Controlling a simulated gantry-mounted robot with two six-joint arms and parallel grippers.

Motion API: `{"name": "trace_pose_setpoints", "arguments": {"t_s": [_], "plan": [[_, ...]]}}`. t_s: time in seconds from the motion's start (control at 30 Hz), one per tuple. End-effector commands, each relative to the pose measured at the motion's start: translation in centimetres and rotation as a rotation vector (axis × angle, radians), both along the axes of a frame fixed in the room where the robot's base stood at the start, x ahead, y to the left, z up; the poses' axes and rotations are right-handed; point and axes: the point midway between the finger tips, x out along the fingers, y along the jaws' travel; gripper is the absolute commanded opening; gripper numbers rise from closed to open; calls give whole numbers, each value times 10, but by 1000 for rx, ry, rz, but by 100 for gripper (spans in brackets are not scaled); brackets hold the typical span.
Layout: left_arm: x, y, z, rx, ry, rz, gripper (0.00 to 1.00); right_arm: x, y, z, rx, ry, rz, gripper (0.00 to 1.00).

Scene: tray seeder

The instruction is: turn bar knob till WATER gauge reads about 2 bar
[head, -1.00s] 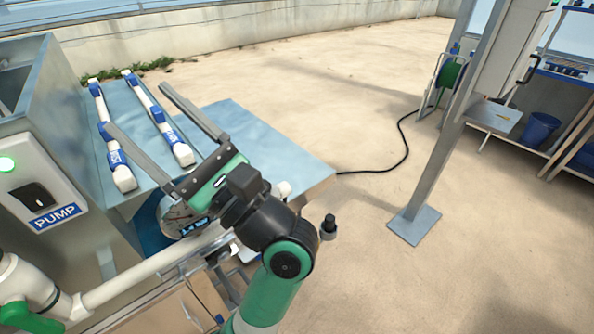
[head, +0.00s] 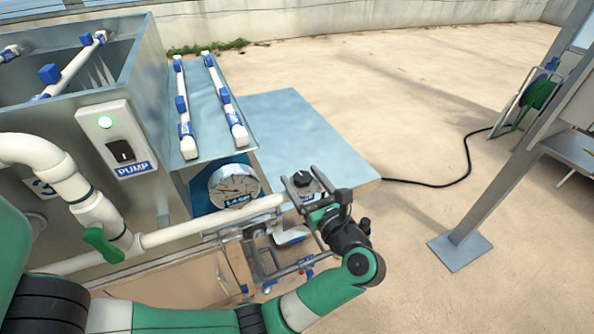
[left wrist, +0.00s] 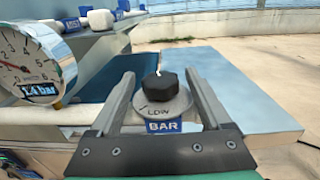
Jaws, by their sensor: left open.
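The black bar knob (head: 302,179) sits at the end of the white pipe. It also shows in the left wrist view (left wrist: 160,87), on a grey dial marked LOW above a blue BAR label (left wrist: 163,127). My left gripper (head: 301,174) is open, with one finger on each side of the knob in the picture. In the left wrist view gaps show between the knob and both fingers. The round gauge (head: 230,182) is left of the knob, and its readout in the left wrist view (left wrist: 28,55) says 1.4 bar. My right gripper is not in view.
The pump box (head: 117,140) has a lit green lamp. A white pipe (head: 190,233) with a green-handled valve (head: 104,244) runs below the gauge. Two white pipes with blue fittings lie on the shelf behind. A blue-grey panel (head: 315,135) extends beyond the knob.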

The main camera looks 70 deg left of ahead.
Motion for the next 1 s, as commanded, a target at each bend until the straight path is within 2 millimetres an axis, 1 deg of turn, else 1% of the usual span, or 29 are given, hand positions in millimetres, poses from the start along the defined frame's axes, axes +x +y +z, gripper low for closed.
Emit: {"name": "trace_pose_setpoints", "arguments": {"t_s": [0.03,0.1,0.2,0.3,0.5,0.53,0.67,0.7,0.77,0.8,0.87,0.9,0.97,1.0], "plan": [[-2,11,-2,0,-1,3,81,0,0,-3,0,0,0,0],[-2,22,-1,1,-1,2,81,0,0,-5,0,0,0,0],[-3,32,-1,1,-1,1,81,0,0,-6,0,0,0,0],[-3,37,0,1,-1,0,81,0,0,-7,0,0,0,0],[-3,37,1,1,-1,-1,81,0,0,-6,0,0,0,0],[-2,37,1,1,-1,-1,79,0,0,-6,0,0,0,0],[-2,37,1,1,-1,-1,56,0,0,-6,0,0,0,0],[-2,37,1,1,-1,-1,49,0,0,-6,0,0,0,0],[-2,37,1,1,-1,-1,38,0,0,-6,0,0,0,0],[-2,37,1,1,-1,-1,31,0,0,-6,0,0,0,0],[-2,37,1,1,-1,-1,20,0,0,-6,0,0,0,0],[-2,37,0,1,-1,-1,13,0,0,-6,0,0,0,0],[-2,37,0,1,-1,-1,2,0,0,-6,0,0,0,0],[-2,37,0,1,-1,-1,0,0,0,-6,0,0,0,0]]}}
